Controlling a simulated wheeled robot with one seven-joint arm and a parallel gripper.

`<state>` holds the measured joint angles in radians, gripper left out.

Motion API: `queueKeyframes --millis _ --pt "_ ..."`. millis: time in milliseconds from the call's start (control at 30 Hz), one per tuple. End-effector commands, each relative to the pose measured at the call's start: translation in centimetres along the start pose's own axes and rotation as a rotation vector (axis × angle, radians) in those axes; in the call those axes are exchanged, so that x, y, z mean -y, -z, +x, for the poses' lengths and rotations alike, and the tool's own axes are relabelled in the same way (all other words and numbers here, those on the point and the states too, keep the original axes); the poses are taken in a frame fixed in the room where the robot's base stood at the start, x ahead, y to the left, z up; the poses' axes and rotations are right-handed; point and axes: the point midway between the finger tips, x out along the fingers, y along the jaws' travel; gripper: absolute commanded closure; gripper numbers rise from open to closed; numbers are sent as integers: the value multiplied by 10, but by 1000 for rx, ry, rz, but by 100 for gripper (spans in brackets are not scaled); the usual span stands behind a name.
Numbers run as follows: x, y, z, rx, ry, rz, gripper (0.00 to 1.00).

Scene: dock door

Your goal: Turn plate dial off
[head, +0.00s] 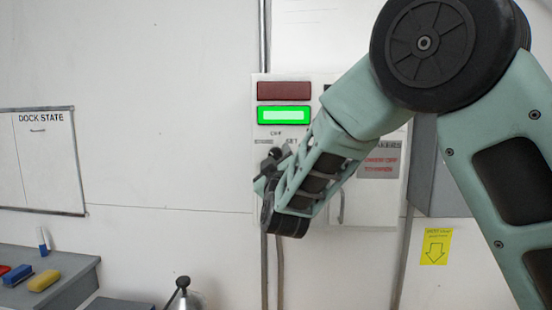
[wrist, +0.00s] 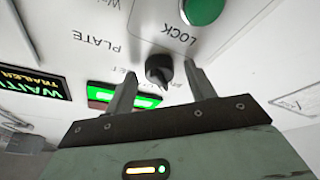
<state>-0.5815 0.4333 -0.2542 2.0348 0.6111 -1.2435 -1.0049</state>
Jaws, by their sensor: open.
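A black dial (wrist: 158,68) with a narrow grip sits on the white panel (wrist: 60,25) in the wrist view, its grip slanting down to the right there. The word PLATE is printed upside down to its left and LOCK to its upper right. My gripper (wrist: 160,72) is open, with one finger on each side of the dial; I cannot tell whether either finger touches it. In the head view my gripper (head: 270,168) is in front of the control panel (head: 262,215), and my arm hides much of the panel.
A green button (wrist: 203,10) is close above the dial in the wrist view. The panel has a lit green lamp (head: 284,115) and a dark red one (head: 284,91) above it. A WAITING TRAILER display (wrist: 38,76) is at left. A grey shelf (head: 70,270) stands lower left.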

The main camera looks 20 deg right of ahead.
Motion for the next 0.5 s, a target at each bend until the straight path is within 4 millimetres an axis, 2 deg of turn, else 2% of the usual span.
queueKeyframes --millis 100,133,267,300,500 --pt "0 0 0 0 0 0 45" --pt "0 0 0 0 0 0 51" --pt "0 0 0 0 -1 0 87" --pt "0 0 0 0 -1 0 90" --pt "0 0 -1 0 -3 7 90"
